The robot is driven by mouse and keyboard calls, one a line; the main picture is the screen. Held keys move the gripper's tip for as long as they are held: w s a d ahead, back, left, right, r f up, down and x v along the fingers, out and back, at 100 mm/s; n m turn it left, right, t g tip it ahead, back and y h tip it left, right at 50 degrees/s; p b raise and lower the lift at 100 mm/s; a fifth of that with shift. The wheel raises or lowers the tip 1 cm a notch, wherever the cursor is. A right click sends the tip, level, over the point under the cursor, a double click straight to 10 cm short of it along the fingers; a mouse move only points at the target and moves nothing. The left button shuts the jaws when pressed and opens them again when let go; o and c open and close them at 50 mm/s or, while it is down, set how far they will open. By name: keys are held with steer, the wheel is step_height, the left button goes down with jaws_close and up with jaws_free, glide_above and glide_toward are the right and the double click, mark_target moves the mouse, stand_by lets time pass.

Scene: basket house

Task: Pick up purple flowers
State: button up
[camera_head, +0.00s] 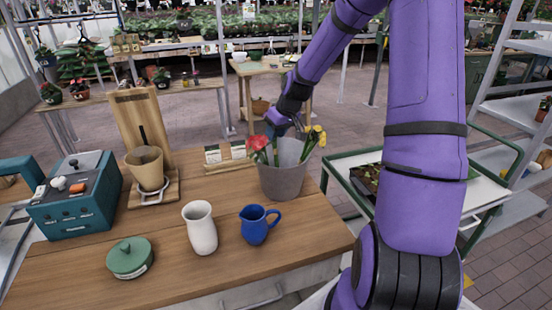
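A grey bucket (283,178) stands near the back right corner of the wooden table. Red flowers (258,144) lean out of its left side, and yellow flowers (314,136) lean out of its right side. My gripper (281,128) is at the end of my purple arm, low over the bucket between the red and yellow flowers. A dark blue-purple patch shows at the gripper; I cannot tell whether it is purple flowers or part of the gripper. The fingers are too small and hidden to tell whether they are open or shut.
The table (185,272) also holds a white vase (200,229), a blue pitcher (257,226), a green lidded pot (130,259), a tan cup (146,168) on a wooden stand and a teal machine (78,196). A green-framed cart (345,160) stands right of the table.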

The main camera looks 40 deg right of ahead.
steer(key=shift+c, duration=0.2)
jaws_close()
